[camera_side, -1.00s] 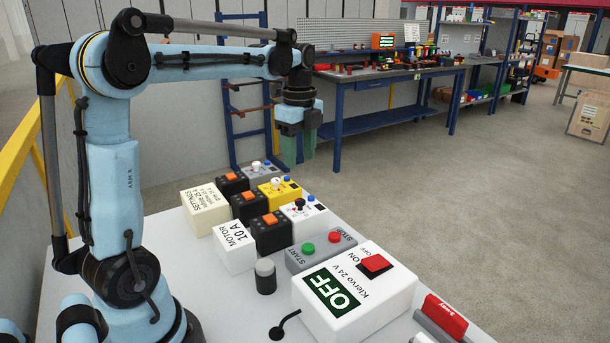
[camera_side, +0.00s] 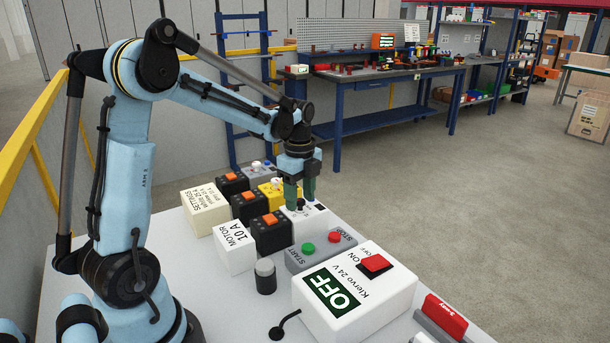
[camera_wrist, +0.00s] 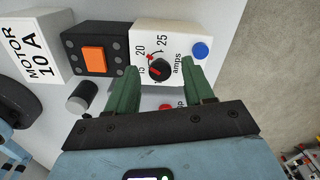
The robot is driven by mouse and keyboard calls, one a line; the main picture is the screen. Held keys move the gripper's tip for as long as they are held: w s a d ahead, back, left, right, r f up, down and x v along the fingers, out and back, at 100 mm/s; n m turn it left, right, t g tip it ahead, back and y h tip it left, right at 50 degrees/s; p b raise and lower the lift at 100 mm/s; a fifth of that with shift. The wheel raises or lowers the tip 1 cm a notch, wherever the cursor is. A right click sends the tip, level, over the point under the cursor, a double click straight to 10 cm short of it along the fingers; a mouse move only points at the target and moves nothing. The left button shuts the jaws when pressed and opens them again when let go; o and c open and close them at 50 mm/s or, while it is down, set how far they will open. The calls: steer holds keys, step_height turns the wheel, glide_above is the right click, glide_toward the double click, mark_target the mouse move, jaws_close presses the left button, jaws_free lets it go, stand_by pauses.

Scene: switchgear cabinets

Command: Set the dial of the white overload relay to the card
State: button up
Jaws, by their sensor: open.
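The white overload relay (camera_side: 316,216) stands in the row on the bench. In the wrist view its white face (camera_wrist: 179,36) shows a black dial (camera_wrist: 159,70) with red marks and a scale of 15, 20 and 25 amps. The exact pointer setting is hard to tell. My gripper (camera_side: 299,196) is open and points down over the relay. In the wrist view its green fingers (camera_wrist: 163,72) lie on either side of the dial, with no visible contact. The cream settings card block (camera_side: 206,208) stands at the left; its small lines are hard to read.
A black unit with an orange switch (camera_wrist: 94,58) adjoins the relay. A blue button (camera_wrist: 200,50) sits on the relay's face. The yellow relay (camera_side: 270,190) stands behind; the grey start/stop box (camera_side: 318,250) and white OFF/ON box (camera_side: 385,293) stand in front.

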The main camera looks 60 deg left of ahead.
jaws_close()
